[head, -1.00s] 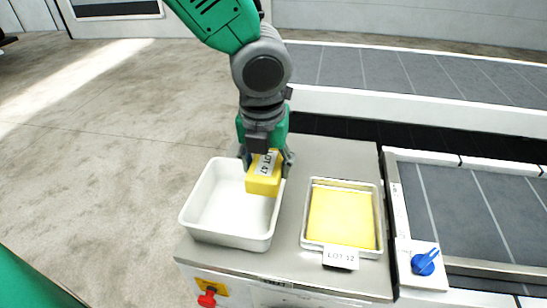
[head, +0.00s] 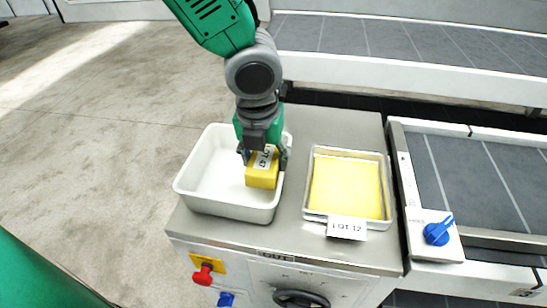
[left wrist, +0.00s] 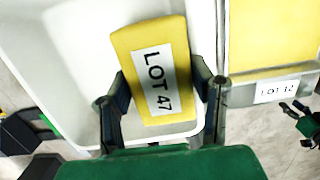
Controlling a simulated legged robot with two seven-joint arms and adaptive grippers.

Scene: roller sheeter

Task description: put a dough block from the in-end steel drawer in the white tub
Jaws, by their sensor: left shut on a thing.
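A yellow dough block (head: 262,172) carries a white LOT 47 label, which also shows in the left wrist view (left wrist: 150,50). My left gripper (head: 262,158) is shut on it, with one dark finger on each side of the block in the left wrist view (left wrist: 162,105). The white tub (head: 205,200) stands at the left of the steel top. The held block is over the right part of the tub, near its right wall. I cannot tell whether it touches the tub floor. A dark and green part at the wrist view's right edge may be my right gripper (left wrist: 301,122); its jaws are unclear.
A steel tray (head: 312,214) with a yellow sheet and a LOT 12 card (head: 346,228) stands right of the tub. A grey belt (head: 470,185) with a blue knob (head: 437,232) lies further right. The front panel has a red switch (head: 203,275) and an OUT label (head: 277,256).

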